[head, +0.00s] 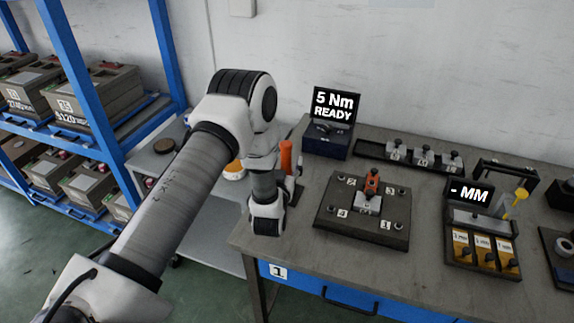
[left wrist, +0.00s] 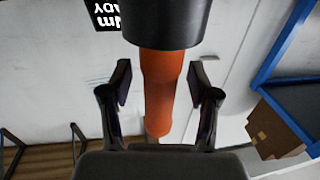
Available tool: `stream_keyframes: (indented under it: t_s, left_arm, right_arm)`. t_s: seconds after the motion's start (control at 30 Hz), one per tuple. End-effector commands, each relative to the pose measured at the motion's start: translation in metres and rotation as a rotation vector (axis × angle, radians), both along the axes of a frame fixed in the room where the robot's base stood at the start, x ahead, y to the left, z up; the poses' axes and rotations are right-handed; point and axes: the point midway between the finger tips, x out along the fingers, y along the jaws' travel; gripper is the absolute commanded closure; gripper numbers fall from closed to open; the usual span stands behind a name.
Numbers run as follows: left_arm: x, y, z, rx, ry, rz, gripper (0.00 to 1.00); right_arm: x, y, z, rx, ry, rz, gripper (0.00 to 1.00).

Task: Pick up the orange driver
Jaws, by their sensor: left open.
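The orange driver (head: 286,156) stands upright near the left end of the workbench, partly hidden by my left arm. In the left wrist view its orange handle (left wrist: 160,100) runs between the two dark fingers, below a black cylindrical part. My left gripper (left wrist: 159,78) is open, one finger on each side of the handle with a visible gap. In the head view my left wrist hides most of that gripper. My right gripper is not in view.
A torque box (head: 328,140) reading "5 Nm READY" stands close behind the driver. A dark fixture plate (head: 335,222) with an orange-topped clamp lies to the right. A gauge station (head: 480,225) is further right. A blue shelf rack (head: 85,90) stands at left.

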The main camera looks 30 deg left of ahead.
Motion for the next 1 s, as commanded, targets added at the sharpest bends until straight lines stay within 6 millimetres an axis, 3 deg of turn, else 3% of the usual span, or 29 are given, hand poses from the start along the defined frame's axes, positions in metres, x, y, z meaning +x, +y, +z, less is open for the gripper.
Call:
stream_keyframes:
  t_s: [0.17, 0.33, 0.37, 0.77, 1.0]
  left_arm:
    - [0.0, 0.0, -0.001, 0.0, 0.001, -0.001, 0.39]
    - [0.0, 0.0, -0.001, -0.001, 0.002, -0.001, 0.95]
    - [0.0, 0.0, -0.001, -0.001, 0.002, -0.001, 1.0]
    - [0.0, 0.0, 0.003, -0.001, 0.0, -0.001, 1.0]
    - [0.001, 0.0, 0.034, -0.002, -0.004, -0.001, 1.0]
  right_arm:
    - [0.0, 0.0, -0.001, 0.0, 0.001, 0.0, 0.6]
    - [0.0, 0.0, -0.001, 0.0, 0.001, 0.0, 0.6]
    - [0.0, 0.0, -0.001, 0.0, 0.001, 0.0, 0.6]
    - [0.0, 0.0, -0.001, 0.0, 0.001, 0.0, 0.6]
    - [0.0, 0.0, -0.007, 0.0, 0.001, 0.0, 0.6]
